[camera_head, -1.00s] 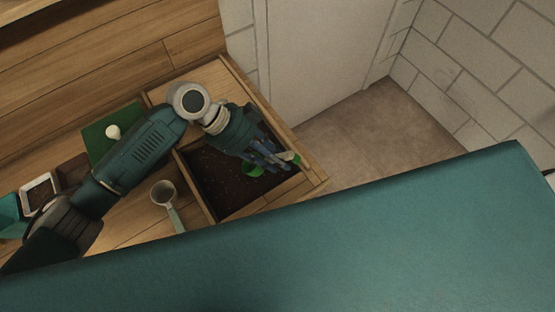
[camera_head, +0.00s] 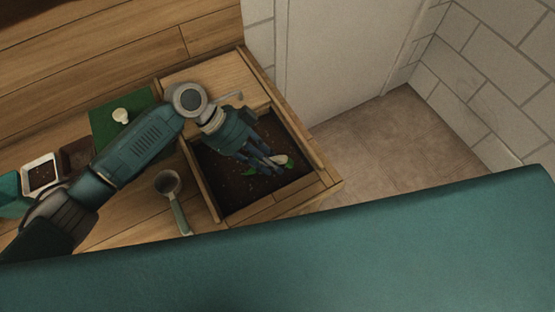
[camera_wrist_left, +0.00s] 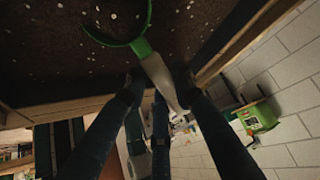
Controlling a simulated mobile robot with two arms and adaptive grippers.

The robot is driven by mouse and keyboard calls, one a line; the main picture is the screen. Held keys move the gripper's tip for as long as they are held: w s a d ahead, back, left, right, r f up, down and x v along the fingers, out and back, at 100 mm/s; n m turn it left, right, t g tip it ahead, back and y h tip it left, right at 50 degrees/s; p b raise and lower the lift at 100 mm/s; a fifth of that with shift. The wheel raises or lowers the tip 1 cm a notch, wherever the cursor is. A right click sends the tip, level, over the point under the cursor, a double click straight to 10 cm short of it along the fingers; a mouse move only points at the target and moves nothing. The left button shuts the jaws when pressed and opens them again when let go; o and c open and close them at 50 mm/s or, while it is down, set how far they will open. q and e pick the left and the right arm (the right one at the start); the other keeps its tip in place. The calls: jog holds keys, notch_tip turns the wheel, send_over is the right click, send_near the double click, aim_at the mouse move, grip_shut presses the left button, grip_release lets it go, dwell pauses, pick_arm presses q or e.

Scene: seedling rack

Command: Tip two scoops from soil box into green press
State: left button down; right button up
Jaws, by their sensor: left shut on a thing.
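The soil box (camera_head: 212,196) is a wooden box with dark soil (camera_head: 235,190), right of the middle of the bench in the head view. My left gripper (camera_head: 274,162) is over the soil, shut on the pale handle of a green scoop (camera_head: 250,172). In the left wrist view, the scoop's green rim (camera_wrist_left: 141,47) lies at the soil, and its pale handle (camera_wrist_left: 158,78) runs between the fingers. How much soil it holds is unclear. A green square piece with a cream knob (camera_head: 121,115), possibly the press, is left of the box, partly behind my arm. My right gripper is out of view.
A grey cup with a pale green handle (camera_head: 180,216) lies on the bench just left of the box. A small white tray of soil (camera_head: 41,174) and a teal object (camera_head: 12,196) are at far left. A wall and door stand beyond the box.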

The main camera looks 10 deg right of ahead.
aim_at(277, 160)
pick_arm(q)
jog(key=shift+w+a+r+p, duration=0.1)
jog(key=shift+a+r+p, duration=0.05)
jog(key=shift+a+p, duration=0.15)
jog(key=y+p, duration=0.1)
jog(key=p, duration=0.1)
jog(key=d+f+t+y+p, duration=0.1)
jog(key=y+p, duration=0.1)
jog(key=shift+s, duration=0.2)
jog(key=shift+r+t+y+p, duration=0.1)
jog(key=shift+t+y+p, duration=0.2)
jog(key=shift+p, duration=0.05)
jog(key=r+p, duration=0.1)
jog(key=d+r+y+p, duration=0.1)
jog(key=p, duration=0.1)
jog(key=r+p, duration=0.1)
jog(key=shift+s+d+r+t+y, duration=0.1)
jog(key=shift+s+d+t+y, duration=0.1)
jog(key=shift+s+t+y, duration=0.15)
jog(key=r+p, duration=0.2)
jog(key=d+r+y+p, duration=0.1)
jog(key=p, duration=0.1)
jog(key=shift+s+r+t, duration=0.1)
jog(key=shift+s+t, duration=0.15)
jog(key=shift+t, duration=0.1)
jog(key=shift+d+r, duration=0.1)
jog(key=shift+d, duration=0.1)
jog(key=shift+s+d+r+y, duration=0.2)
jog(key=shift+r+y, duration=0.15)
jog(key=shift+r, duration=0.25)
